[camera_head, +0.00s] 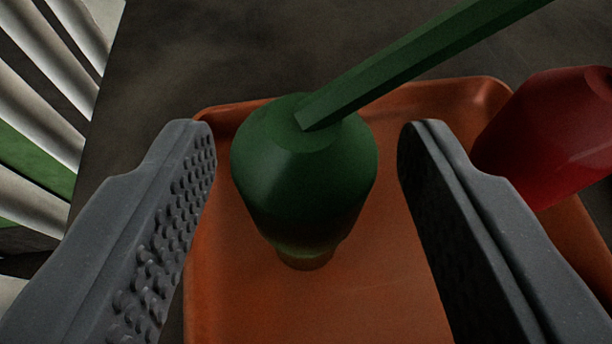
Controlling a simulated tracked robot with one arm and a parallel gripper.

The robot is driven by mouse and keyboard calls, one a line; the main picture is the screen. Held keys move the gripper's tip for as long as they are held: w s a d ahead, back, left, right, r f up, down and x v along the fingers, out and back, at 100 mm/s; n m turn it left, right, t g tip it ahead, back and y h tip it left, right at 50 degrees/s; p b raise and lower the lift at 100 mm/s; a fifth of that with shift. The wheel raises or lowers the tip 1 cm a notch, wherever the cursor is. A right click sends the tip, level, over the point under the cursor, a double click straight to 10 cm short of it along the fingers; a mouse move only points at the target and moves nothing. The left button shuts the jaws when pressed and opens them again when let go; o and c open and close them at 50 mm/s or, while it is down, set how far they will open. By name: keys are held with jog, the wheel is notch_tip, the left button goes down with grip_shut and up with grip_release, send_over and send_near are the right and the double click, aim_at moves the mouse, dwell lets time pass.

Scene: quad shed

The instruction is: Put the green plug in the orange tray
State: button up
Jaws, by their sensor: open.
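The green plug (297,180) is a rounded, tapering body with a long angular green bar sticking up to the upper right. It stands between my gripper's fingers, with its narrow lower end over the floor of the orange tray (389,260) and seemingly in contact with it. My gripper (307,150) is open, one grey finger on each side of the plug. A gap shows between the plug and each finger. The tray's near part runs out of the picture.
A red object (560,135) is at the right, over the tray's right side and partly behind my right finger. White and green slats (40,110) stand at the left edge. The dark surface (230,50) behind the tray is clear.

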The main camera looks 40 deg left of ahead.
jog(key=p+v, duration=0.1)
jog(key=v, duration=0.7)
jog(key=shift+s+d+r, duration=0.1)
jog(key=shift+s+d, duration=0.05)
jog(key=shift+s, duration=0.05)
jog(key=shift+s+d+r, duration=0.1)
jog(key=shift+s+d, duration=0.2)
jog(key=shift+s, duration=0.05)
jog(key=shift+w, duration=0.1)
